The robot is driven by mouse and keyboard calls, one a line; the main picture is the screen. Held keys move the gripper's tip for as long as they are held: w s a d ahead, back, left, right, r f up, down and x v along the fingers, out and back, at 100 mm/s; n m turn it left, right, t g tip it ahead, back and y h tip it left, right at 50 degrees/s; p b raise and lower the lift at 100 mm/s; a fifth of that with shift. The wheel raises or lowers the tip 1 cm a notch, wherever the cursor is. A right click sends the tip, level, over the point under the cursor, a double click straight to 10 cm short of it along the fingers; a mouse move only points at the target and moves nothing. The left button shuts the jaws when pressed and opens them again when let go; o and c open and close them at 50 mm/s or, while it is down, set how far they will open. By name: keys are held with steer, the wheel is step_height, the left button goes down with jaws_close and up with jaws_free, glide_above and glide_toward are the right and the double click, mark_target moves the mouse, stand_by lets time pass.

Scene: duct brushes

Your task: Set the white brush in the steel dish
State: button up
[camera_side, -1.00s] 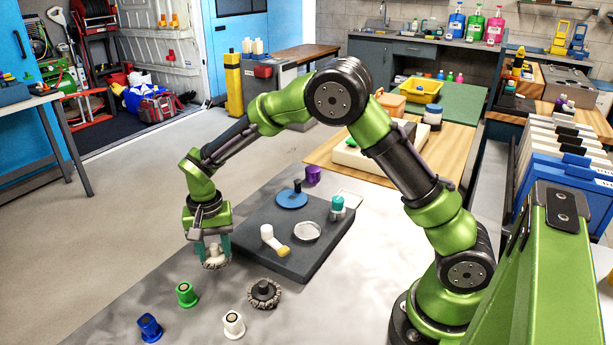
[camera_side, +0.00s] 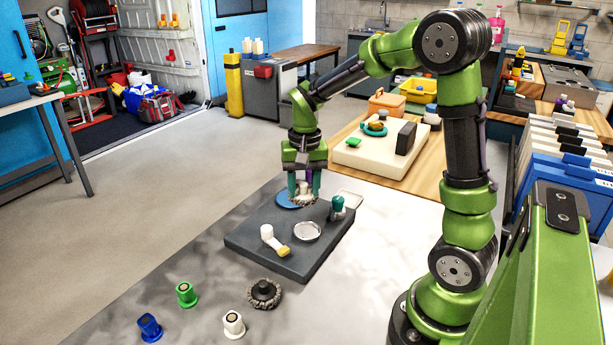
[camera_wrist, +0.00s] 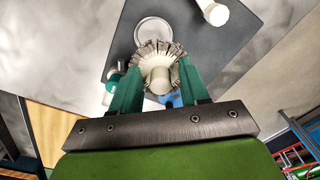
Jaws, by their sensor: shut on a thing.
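My gripper (camera_side: 303,188) is shut on the white brush (camera_side: 304,198), a pale handle with a ring of grey bristles at its lower end. It holds the brush above the far part of the dark slab, over or near the blue disc (camera_side: 285,203). In the wrist view the brush (camera_wrist: 158,75) sits between the teal fingers of my gripper (camera_wrist: 157,88). The steel dish (camera_side: 307,231), round, shallow and seemingly empty, is on the slab, nearer the camera than the brush. In the wrist view the dish (camera_wrist: 140,28) shows partly, beyond the bristles.
On the dark slab (camera_side: 283,262), a white-and-yellow piece (camera_side: 272,239) lies left of the dish and a teal-topped piece (camera_side: 338,207) stands right. A dark bristled brush (camera_side: 264,294) and green (camera_side: 186,294), blue (camera_side: 149,327) and white (camera_side: 234,323) pieces stand on the table in front.

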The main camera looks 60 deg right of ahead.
steer(key=shift+s+f+n, duration=0.4)
steer(key=shift+s, duration=0.2)
steer(key=shift+f, duration=3.45)
steer(key=shift+w+f, duration=0.1)
steer(key=shift+f, duration=0.45)
steer(key=o, duration=1.1)
steer(key=shift+o, duration=0.2)
steer(key=shift+r, duration=0.1)
